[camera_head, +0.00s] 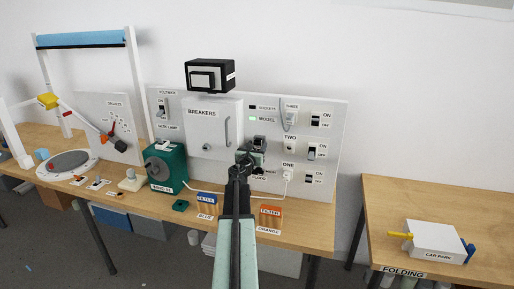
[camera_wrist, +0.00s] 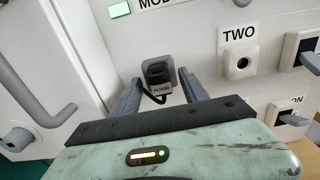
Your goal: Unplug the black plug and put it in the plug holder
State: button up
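The black plug (camera_wrist: 157,70) sits in a grey fitting on the upright white panel, with a label reading like "FLOOD" below it and a dark cable curving down its left side. In the head view the plug (camera_head: 259,142) shows just above my gripper (camera_head: 249,158). In the wrist view my gripper (camera_wrist: 159,80) is open, with one finger to the left and one to the right of the plug's lower part. No contact is clear. I cannot make out which item is the plug holder; my arm hides part of the lower panel.
The breakers box (camera_head: 213,127) with its grey handle stands out left of the plug. Socket TWO (camera_wrist: 240,63) and switches lie to the right.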

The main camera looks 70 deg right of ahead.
jog(key=shift+a, duration=0.1)
jog(key=a, duration=0.7)
jog(key=shift+s+a, duration=0.25)
jog(key=shift+a, duration=0.05)
dwell(0.3)
